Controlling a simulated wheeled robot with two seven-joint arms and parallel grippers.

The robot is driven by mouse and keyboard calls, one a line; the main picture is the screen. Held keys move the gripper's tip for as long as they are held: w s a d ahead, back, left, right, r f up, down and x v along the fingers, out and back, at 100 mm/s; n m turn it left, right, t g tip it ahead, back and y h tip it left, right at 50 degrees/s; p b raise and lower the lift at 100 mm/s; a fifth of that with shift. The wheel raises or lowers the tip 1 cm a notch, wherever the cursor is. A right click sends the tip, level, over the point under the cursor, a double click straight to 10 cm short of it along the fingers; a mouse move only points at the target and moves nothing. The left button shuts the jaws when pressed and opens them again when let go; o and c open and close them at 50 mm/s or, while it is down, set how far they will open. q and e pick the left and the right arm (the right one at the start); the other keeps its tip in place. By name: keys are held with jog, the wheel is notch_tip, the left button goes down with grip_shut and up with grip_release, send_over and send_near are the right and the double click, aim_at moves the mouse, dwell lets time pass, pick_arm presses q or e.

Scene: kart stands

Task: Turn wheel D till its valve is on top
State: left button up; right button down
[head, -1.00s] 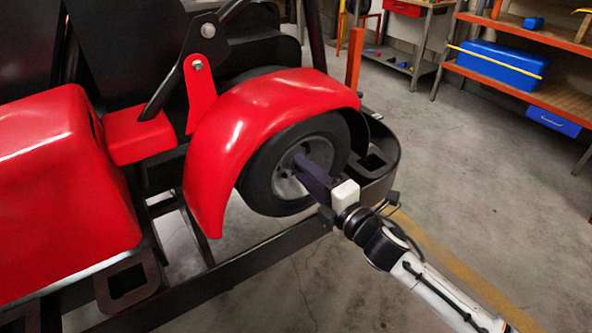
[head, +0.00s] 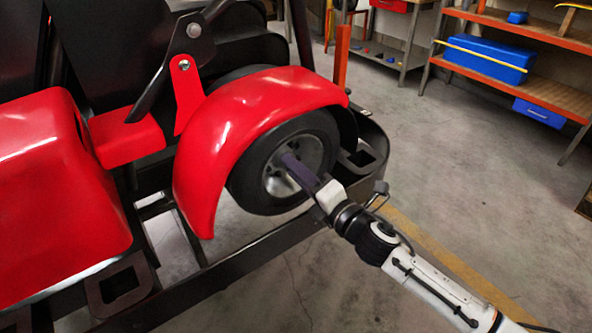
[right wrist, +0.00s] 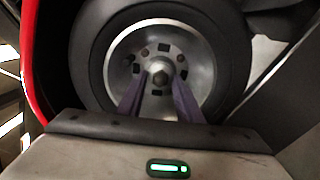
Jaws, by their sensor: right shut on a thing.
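Wheel D, as I take it, is the black-tyred wheel (head: 256,165) with a grey rim under the red fender (head: 240,108) of the kart. No letter is readable on it. My right gripper (head: 290,160) reaches its centre from the lower right. In the right wrist view the wheel (right wrist: 90,60) fills the top, and the two purple fingers of my right gripper (right wrist: 158,84) are closed on either side of the central hub (right wrist: 161,72). Several dark holes or nuts ring the hub. I cannot clearly pick out the valve. My left gripper is not in view.
A black frame rail (head: 240,262) and bumper (head: 371,165) run close around the wheel. A red body panel (head: 55,190) is at left. Shelves with a blue box (head: 485,58) stand at the back right. The grey floor (head: 450,160) on the right is clear.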

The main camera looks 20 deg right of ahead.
jog(key=c, duration=1.6)
grip_release()
jog(key=shift+b+v, duration=0.65)
jog(key=shift+v, duration=4.45)
